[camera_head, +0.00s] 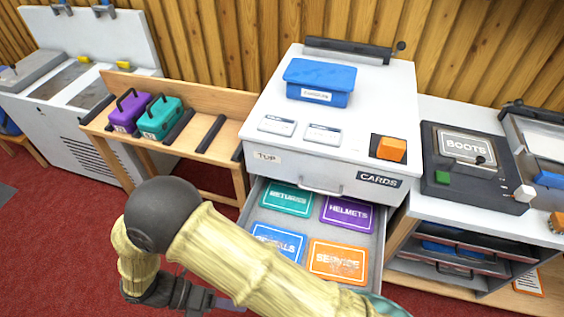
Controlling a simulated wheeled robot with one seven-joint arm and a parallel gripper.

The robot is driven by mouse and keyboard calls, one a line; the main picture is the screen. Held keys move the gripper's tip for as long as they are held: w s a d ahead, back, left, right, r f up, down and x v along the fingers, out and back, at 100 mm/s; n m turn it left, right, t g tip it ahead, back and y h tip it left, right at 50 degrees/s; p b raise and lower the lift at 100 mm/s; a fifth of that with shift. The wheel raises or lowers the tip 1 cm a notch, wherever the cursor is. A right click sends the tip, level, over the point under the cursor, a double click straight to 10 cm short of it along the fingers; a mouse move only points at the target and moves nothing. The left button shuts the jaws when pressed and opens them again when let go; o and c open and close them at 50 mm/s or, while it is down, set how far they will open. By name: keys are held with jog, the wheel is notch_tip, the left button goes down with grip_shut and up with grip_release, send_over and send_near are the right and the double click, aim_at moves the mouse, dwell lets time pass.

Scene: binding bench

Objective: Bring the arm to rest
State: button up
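My arm, with tan bamboo-like links and a dark round joint, reaches in from the bottom edge and bends back down at the left. My gripper (222,303) is low in the picture, left of the open drawer, with the red floor behind it. It is small and dark, seen from the side. Whether its fingers are apart or closed is not clear, and I see no object in it. The drawer (376,250) labelled CARDS is pulled out below the white cabinet (352,82). My arm hides part of its front.
Four-sided cards in green, purple, blue and orange lie in the drawer. A blue lidded box (320,82) and an orange block (391,149) stand on the cabinet. Purple (128,113) and teal (160,120) cases sit on the wooden rack (222,82). A dark BOOTS box (440,180) stands right.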

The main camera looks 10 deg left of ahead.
jog(key=w+d+r+m+g+y+b, duration=0.1)
jog(key=w+d+r+m+g+y, duration=0.1)
jog(key=w+d+r+m+y, duration=0.5)
jog(key=w+d+r+m+g+y+b, duration=0.1)
jog(key=w+d+m+g+y, duration=0.1)
jog(key=w+d+m, duration=0.65)
jog(key=w+d+r+m+t+y+b, duration=0.1)
jog(key=w+d+r+m+t+y, duration=0.15)
jog(key=d+m, duration=0.55)
jog(key=w+d+r+m+t+y, duration=0.1)
jog(key=d+r+m+t, duration=0.2)
jog(key=d+m, duration=0.5)
notch_tip(320, 180, up, 14)
jog(key=a+m+p, duration=0.1)
jog(key=m+p, duration=0.1)
jog(key=p, duration=1.2)
jog(key=shift+w+a, duration=0.15)
jog(key=shift+a, duration=0.25)
jog(key=shift+m, duration=0.25)
